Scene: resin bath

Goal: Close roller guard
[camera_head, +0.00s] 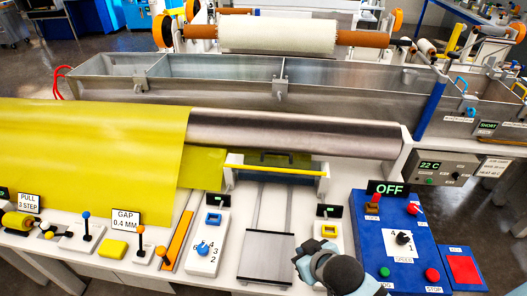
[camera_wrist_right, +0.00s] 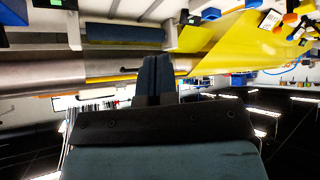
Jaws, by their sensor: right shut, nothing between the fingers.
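The roller guard appears to be the framed piece with a yellow front bar (camera_head: 275,169) and white end brackets, in front of the long steel roller (camera_head: 290,132) in the head view. A dark handle shows behind the bar. I cannot tell how far the guard is open. My right arm enters at the bottom of the head view, where its dark wrist hides the fingertips. In the right wrist view my right gripper (camera_wrist_right: 157,75) is shut and empty, its fingers in front of the roller (camera_wrist_right: 105,66). I cannot tell whether they touch anything. My left gripper is not in view.
Yellow sheet (camera_head: 90,150) covers the roller's left part. A steel bath (camera_head: 230,85) lies behind. A blue control panel (camera_head: 400,240) with an OFF display stands right of a grey plate (camera_head: 267,255). Small levers and labels line the front left.

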